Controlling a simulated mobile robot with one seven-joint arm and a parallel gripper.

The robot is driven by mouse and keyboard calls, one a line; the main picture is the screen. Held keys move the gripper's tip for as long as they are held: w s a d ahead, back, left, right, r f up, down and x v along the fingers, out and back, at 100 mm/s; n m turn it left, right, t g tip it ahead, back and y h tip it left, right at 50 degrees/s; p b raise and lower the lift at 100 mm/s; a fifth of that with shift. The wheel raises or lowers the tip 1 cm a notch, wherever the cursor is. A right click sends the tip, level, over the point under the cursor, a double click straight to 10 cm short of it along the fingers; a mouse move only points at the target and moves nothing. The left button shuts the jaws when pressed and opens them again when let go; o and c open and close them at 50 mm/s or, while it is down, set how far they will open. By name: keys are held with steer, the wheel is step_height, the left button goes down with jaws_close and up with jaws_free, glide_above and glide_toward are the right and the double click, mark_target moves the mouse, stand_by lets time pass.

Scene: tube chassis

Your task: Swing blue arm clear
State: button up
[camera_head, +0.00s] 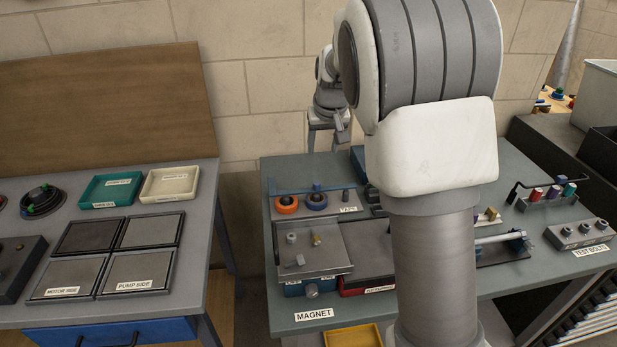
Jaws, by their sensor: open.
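A thin blue bar (292,190) runs level above the back left of the grey-green bench, with a small blue post (316,186) by its middle. It looks like the blue arm, though its pivot is not clear. It passes just behind an orange ring and a blue ring. My gripper (329,147) is open, points down and looks empty. In the picture it is above the bar's right part; the gap in depth cannot be told. My own arm hides much of the bench's middle and right of the bar.
An orange ring (287,204) and a blue tape ring (316,201) sit near the bar. A grey plate (318,260) with small knobs stands in front. A black bent rod (541,181) and coloured cylinders are at right. A second bench (200,250) with trays stands left, across a gap.

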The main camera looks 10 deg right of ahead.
mark_target(317, 183)
steer(key=x, duration=1.7)
steer(key=shift+w+f, duration=0.1)
steer(key=shift+w, duration=0.05)
jaws_close()
stand_by(0.8)
